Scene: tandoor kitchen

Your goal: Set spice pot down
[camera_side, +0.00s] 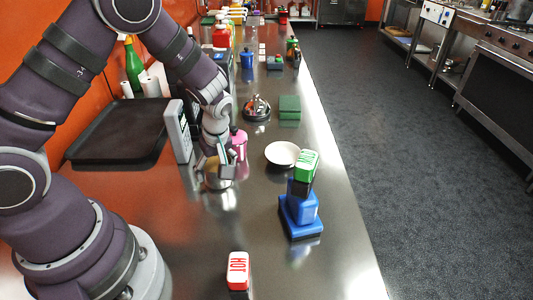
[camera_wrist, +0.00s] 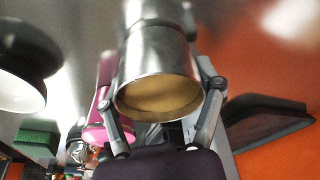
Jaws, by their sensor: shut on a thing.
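The spice pot is a shiny metal cylinder (camera_wrist: 158,55) with a tan-gold round face, large in the wrist view. In the side view the pot (camera_side: 214,181) is small and partly covered by my gripper (camera_side: 223,163). My gripper's fingers close on both sides of the pot, and it also shows in the wrist view (camera_wrist: 160,75). The pot is low over the steel counter (camera_side: 255,215), with a reflection just below it. I cannot tell whether its base touches the counter.
A pink item (camera_side: 239,145) stands close behind the pot. A grey upright box (camera_side: 179,131) and a black tray (camera_side: 118,130) are to the left. A white bowl (camera_side: 282,153) and a blue-green stack (camera_side: 301,208) are right. A red HOT block (camera_side: 238,268) is in front.

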